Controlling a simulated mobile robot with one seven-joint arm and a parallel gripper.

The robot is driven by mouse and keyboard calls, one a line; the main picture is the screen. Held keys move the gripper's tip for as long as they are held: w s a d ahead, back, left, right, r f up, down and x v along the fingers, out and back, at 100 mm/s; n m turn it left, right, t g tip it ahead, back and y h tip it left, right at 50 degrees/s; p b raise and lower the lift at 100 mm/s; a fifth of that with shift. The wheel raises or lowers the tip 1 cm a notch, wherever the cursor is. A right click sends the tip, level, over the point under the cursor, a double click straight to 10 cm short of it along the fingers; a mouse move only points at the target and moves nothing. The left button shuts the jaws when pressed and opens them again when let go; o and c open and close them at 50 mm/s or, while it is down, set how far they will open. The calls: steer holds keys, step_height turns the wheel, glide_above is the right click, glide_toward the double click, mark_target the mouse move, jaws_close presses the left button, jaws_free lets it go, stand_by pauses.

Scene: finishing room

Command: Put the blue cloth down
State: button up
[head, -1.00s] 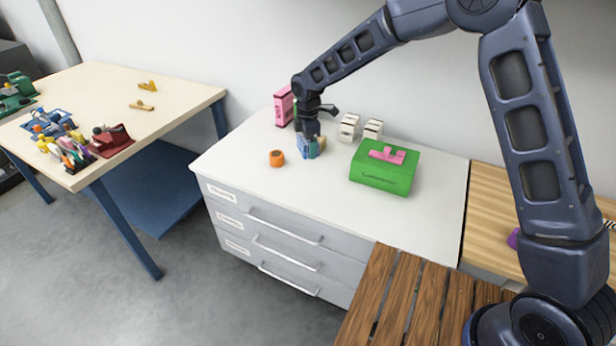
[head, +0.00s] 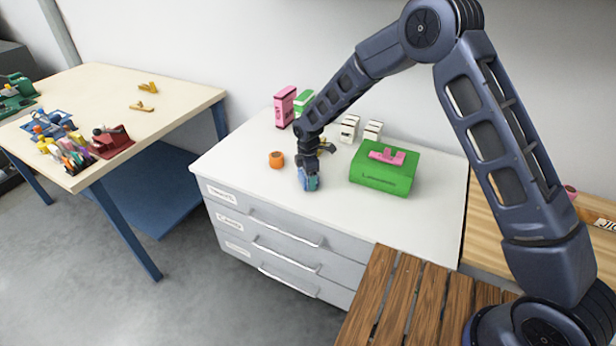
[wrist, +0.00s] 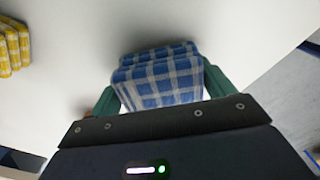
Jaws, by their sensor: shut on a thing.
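The blue cloth (wrist: 160,78) is a folded blue and white checked cloth; in the head view it is a small blue patch (head: 311,184) at the lower end of my arm. My gripper (head: 309,175) is shut on it, low over the white top of the drawer cabinet (head: 270,205), near its front edge. In the wrist view the green fingers of my gripper (wrist: 160,92) stand on either side of the cloth. I cannot tell whether the cloth touches the surface.
An orange roll (head: 276,159) stands left of my gripper. A green box (head: 382,178) with a pink item on top stands to the right. Pink (head: 285,107) and white boxes (head: 349,128) stand behind. A yellow checked cloth (wrist: 12,45) lies in the wrist view. The front right of the top is clear.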

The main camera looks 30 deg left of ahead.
steer(key=shift+f, duration=0.15)
steer(key=o, duration=0.9)
steer(key=shift+f, duration=0.1)
step_height(320, 180, up, 12)
steer(key=shift+r, duration=0.15)
